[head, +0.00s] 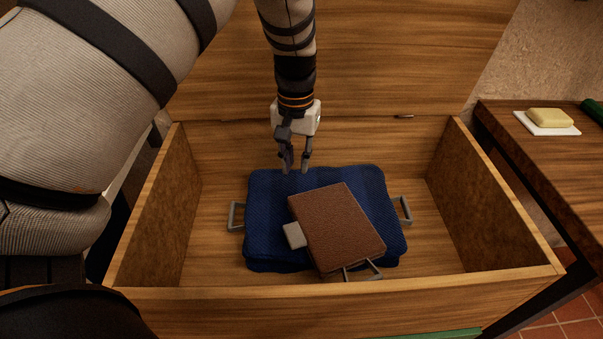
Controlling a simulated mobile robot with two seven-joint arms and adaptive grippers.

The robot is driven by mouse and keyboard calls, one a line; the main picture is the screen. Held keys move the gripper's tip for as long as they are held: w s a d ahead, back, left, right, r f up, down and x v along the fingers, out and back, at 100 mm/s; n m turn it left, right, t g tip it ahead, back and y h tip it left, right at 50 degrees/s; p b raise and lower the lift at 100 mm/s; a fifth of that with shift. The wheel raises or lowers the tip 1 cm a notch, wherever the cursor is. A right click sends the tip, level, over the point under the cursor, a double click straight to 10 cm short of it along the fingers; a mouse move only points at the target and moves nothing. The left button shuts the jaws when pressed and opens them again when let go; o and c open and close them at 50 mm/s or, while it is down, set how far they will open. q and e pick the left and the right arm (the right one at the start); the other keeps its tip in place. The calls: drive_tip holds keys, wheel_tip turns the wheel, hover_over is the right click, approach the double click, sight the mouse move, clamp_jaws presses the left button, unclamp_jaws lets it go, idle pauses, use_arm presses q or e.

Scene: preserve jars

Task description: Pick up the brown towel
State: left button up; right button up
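The brown towel (338,227) is a folded, textured rectangle lying tilted on top of a folded blue towel (262,195) inside a wooden chest (350,298). A pale tag (294,236) sticks out at its left edge, and a grey metal loop (362,271) shows at its near edge. My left gripper (296,168) points down over the far edge of the blue towel, behind the brown towel and apart from it. Its fingers are spread with nothing visible between them. My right gripper is not in view.
The chest's side walls and raised lid (400,60) surround the towels. Grey loops (237,216) stick out at both sides of the blue towel. At right, a wooden table (540,165) holds yellow soap (550,117) on a white dish. Bare chest floor shows beside the towels.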

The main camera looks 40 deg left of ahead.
sight(378, 276)
use_arm(q)
drive_tip(key=shift+o, duration=0.2)
drive_tip(key=s+d+m, duration=0.1)
drive_tip(key=d, duration=0.2)
drive_tip(key=s+d+f+m+g, duration=0.1)
drive_tip(key=s+d, duration=0.1)
drive_tip(key=d, duration=0.2)
drive_tip(key=s+d+m, duration=0.1)
drive_tip(key=d, duration=0.2)
drive_tip(key=shift+s+d+f+m, duration=0.25)
drive_tip(key=shift+m, duration=0.15)
drive_tip(key=s+d+r+m+t+b, duration=0.1)
drive_tip(key=s+d+m, duration=0.15)
drive_tip(key=d, duration=0.35)
drive_tip(key=s+d+r+m, duration=0.2)
drive_tip(key=d+m, duration=0.2)
drive_tip(key=d, duration=0.3)
drive_tip(key=f, duration=0.4)
drive_tip(key=f+b, duration=0.1)
drive_tip(key=f, duration=0.3)
drive_tip(key=w+d+f, duration=0.1)
drive_tip(key=f, duration=0.3)
drive_tip(key=shift+d+f+b, duration=0.1)
drive_tip(key=shift+b, duration=0.2)
clamp_jaws()
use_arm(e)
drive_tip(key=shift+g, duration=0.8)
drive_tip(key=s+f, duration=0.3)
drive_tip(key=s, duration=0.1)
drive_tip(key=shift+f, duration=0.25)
